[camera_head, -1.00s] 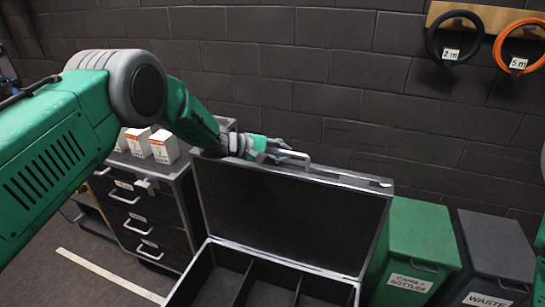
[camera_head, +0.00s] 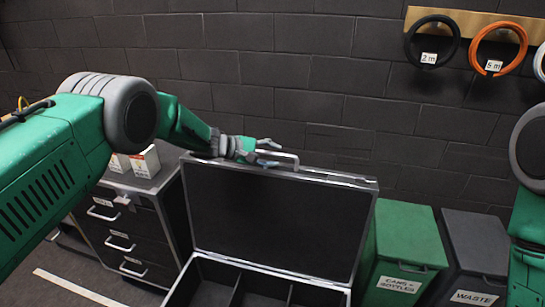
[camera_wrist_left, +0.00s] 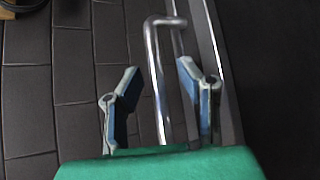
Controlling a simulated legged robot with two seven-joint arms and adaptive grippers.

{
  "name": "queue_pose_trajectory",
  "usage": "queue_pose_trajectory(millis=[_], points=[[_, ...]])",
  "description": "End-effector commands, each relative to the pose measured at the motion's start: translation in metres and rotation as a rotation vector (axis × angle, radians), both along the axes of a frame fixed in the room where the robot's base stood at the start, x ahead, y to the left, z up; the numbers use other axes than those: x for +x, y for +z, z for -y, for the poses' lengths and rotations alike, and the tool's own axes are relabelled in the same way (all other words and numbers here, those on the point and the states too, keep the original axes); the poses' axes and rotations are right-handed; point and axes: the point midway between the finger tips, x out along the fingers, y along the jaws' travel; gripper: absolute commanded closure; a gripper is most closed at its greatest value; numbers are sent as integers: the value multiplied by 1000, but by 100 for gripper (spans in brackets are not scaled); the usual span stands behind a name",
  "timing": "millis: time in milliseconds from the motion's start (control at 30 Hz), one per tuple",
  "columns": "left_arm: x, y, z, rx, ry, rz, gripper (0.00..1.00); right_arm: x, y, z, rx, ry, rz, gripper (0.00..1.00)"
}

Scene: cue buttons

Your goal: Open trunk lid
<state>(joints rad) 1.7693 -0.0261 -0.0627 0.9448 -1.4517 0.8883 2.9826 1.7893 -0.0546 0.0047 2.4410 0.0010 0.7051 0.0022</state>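The trunk is black with metal edges, and its lid (camera_head: 280,220) stands raised, about upright, behind the divided trunk body (camera_head: 245,262). A metal handle (camera_head: 285,157) sits at the lid's top edge. My left gripper (camera_head: 268,153) is at that handle. In the left wrist view the handle (camera_wrist_left: 158,80) runs between the two spread fingers of the left gripper (camera_wrist_left: 155,85), with gaps on both sides. My right gripper is out of view; only part of my right arm shows at the right edge.
A dark drawer cabinet (camera_head: 130,232) with small white boxes (camera_head: 145,160) stands left of the trunk. A green bottle bin (camera_head: 405,245) and a dark waste bin (camera_head: 475,250) stand to its right. Black (camera_head: 432,20) and orange (camera_head: 480,50) cable coils hang on the wall behind.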

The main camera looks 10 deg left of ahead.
Motion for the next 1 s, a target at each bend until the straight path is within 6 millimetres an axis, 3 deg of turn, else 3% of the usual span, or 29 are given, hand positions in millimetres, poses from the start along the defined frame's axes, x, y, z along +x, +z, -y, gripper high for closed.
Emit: queue_pose_trajectory(millis=[367, 800, 1000], points=[[-6, 2, -11, 4, 1, -5, 68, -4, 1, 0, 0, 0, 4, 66], [-50, 39, -76, 1, 3, -3, 68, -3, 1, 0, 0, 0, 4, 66], [-60, 46, -89, 1, 0, -3, 68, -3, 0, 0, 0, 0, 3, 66]])
